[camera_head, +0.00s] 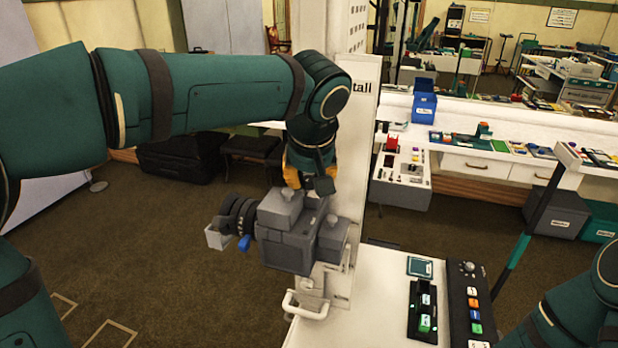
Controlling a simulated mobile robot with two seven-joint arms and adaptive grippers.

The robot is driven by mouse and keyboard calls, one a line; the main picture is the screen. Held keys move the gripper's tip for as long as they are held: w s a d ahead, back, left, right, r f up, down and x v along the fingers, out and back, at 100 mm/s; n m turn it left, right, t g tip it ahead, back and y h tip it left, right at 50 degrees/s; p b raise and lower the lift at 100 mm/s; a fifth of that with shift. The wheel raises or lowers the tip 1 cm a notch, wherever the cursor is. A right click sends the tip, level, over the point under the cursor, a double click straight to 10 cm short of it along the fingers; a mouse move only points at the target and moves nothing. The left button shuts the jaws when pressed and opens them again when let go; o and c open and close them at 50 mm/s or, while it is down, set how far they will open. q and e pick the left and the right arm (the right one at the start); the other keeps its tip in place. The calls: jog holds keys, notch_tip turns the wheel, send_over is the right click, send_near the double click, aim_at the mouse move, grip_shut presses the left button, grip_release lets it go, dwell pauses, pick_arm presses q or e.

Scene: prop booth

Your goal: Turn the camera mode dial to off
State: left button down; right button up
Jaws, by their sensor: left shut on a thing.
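A grey boxy camera (288,250) is mounted beside the white counter, with its dark ribbed lens (238,217) facing left and a blue lever (245,243) below the lens. Its top carries raised blocks with small knobs. My left gripper (309,186), with orange and dark fingers, comes down from above onto the top of the camera. It is shut on what appears to be the mode dial, which the fingers hide, so its setting cannot be read. My right arm shows at the lower right; its gripper is out of view.
A white panel (362,150) stands right behind the camera. A white handle (306,308) sticks out below it. The counter (375,300) holds a black tray (423,312) and a button panel (470,300). Open carpet lies to the left.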

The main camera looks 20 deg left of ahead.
pick_arm(q)
jog(key=shift+f, duration=0.1)
jog(key=c, duration=0.8)
grip_release()
jog(key=shift+w, duration=0.1)
